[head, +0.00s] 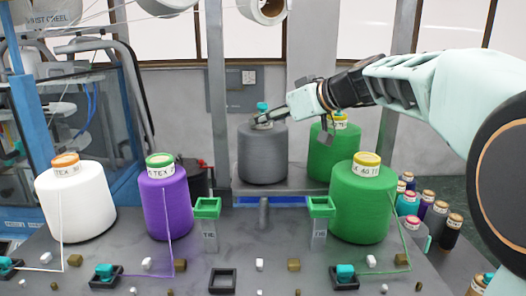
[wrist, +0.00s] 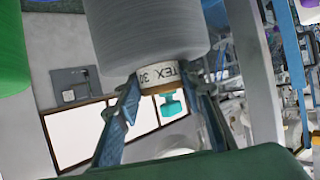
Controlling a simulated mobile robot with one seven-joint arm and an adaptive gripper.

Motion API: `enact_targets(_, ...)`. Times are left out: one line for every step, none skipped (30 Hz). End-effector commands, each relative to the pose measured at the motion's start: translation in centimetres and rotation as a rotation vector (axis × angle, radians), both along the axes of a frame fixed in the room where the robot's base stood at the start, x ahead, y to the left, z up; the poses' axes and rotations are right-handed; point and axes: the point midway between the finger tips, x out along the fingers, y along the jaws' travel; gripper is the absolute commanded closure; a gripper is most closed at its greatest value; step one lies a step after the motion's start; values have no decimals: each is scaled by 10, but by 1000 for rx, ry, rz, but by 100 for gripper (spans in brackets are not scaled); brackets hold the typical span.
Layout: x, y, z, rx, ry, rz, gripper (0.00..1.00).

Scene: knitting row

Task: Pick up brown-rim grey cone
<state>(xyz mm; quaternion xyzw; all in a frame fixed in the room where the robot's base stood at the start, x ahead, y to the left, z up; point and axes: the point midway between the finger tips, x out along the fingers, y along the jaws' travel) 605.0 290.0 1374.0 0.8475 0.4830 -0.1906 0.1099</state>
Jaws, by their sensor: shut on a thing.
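The grey cone (head: 262,156) stands upright on the back shelf, left of a green cone, and seems to rest on the surface. My gripper (head: 266,117) reaches in from the right and is shut on the cone's narrow top. In the wrist view the grey cone (wrist: 145,30) appears upside down, with a white label reading "TEX 30" and a brown rim (wrist: 160,88). The gripper's fingers (wrist: 163,82) lie on either side of this neck. A small teal piece (wrist: 173,106) sticks out of the cone's top between them.
A green cone (head: 324,150) stands close right of the grey one. White (head: 75,205), purple (head: 166,205) and large green (head: 361,205) cones stand on the front table. Green-topped posts (head: 207,208) and a short grey peg (head: 263,212) stand before the shelf. Small spools (head: 437,215) crowd the right.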

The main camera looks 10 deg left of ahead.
Motion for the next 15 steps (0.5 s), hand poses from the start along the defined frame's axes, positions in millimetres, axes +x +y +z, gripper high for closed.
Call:
enact_targets(0, -1, -6, -7, 7, 2, 90)
enact_targets(0, -1, -6, -8, 7, 2, 94)
enact_targets(0, -1, -7, -8, 7, 2, 98)
enact_targets(0, -1, -7, -9, 8, 3, 100)
enact_targets(0, 0, -7, -9, 8, 3, 100)
enact_targets(0, 0, -8, -10, 9, 4, 100)
enact_targets(-1, 0, -8, -9, 10, 4, 100)
enact_targets(-1, 0, -8, -9, 10, 4, 100)
enact_targets(-1, 0, -8, -10, 11, 5, 100)
enact_targets(-1, 0, -9, -10, 11, 5, 100)
enact_targets(-1, 0, -6, -8, 7, 4, 100)
enact_targets(-1, 0, -6, -8, 7, 4, 100)
enact_targets(-1, 0, -7, -8, 7, 4, 100)
enact_targets(-1, 0, -7, -9, 8, 5, 100)
enact_targets(-1, 0, -7, -9, 9, 5, 100)
